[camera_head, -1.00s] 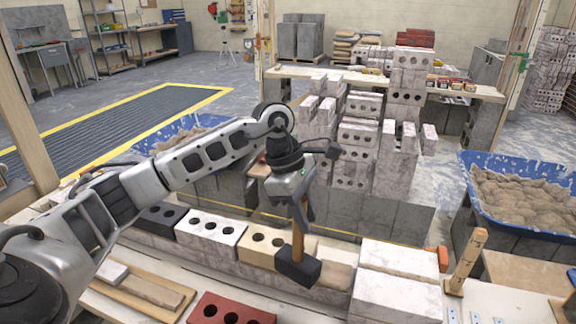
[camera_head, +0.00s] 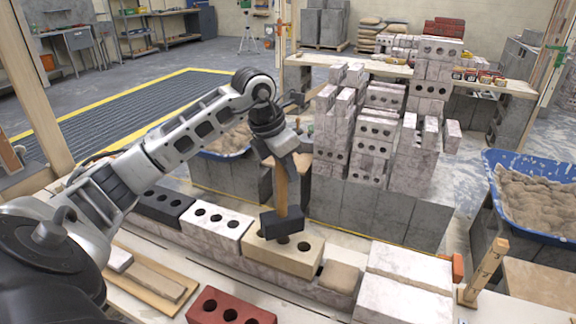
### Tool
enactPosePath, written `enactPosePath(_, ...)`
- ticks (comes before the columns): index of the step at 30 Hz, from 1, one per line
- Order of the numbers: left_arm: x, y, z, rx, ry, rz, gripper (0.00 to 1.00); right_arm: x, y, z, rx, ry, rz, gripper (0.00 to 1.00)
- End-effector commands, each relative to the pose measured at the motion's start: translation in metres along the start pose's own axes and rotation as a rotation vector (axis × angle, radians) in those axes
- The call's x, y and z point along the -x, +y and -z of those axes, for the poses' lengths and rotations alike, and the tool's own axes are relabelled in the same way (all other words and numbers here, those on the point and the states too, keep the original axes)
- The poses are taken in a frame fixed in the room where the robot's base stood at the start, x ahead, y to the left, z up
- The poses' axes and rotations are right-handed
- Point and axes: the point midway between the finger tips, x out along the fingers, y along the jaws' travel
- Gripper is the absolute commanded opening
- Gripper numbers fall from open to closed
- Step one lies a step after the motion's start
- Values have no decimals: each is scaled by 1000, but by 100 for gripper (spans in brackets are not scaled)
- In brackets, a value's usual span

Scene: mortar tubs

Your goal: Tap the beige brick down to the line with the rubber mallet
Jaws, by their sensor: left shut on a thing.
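The beige brick (camera_head: 276,262) lies in the row on the low wall, between a white brick (camera_head: 217,228) on its left and a bed of mortar (camera_head: 341,277) on its right. My left gripper (camera_head: 281,160) is shut on the wooden handle of the rubber mallet (camera_head: 282,221), which hangs with its black head down. The head is over the middle of the beige brick and hides part of its top and holes. I cannot tell whether the head touches the brick. I cannot make out the line clearly. My right gripper is not in view.
White blocks (camera_head: 400,282) stand right of the mortar bed, with a wooden post (camera_head: 485,270) beyond. A red brick (camera_head: 231,308) lies in front. Stacked bricks (camera_head: 372,133) on grey blocks stand behind. A blue mortar tub (camera_head: 497,197) is at the right.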

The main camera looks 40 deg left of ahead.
Motion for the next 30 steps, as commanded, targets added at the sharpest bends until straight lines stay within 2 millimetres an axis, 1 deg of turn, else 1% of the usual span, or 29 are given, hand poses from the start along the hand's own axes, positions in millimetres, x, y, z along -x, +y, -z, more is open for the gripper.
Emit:
enactPosePath(2, 1, 0, -1, -1, -3, -1, 0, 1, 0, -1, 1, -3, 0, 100)
enactPosePath(5, -5, 0, 1, -2, -2, 0, 0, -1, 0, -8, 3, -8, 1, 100)
enactPosePath(8, -22, 0, 8, -2, -2, -1, 0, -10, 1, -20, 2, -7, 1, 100)
enactPosePath(11, -48, 0, 17, -3, -1, -1, 0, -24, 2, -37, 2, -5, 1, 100)
enactPosePath(12, -34, 0, 12, -3, -5, -1, 0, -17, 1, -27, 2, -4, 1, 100)
enactPosePath(14, -30, 0, 10, -3, -4, -1, 0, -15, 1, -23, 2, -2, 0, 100)
enactPosePath(21, 6, 0, -3, -4, -4, -1, 0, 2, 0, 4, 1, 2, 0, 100)
enactPosePath(30, 3, 0, -2, -4, -4, -1, 0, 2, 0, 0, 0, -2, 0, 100)
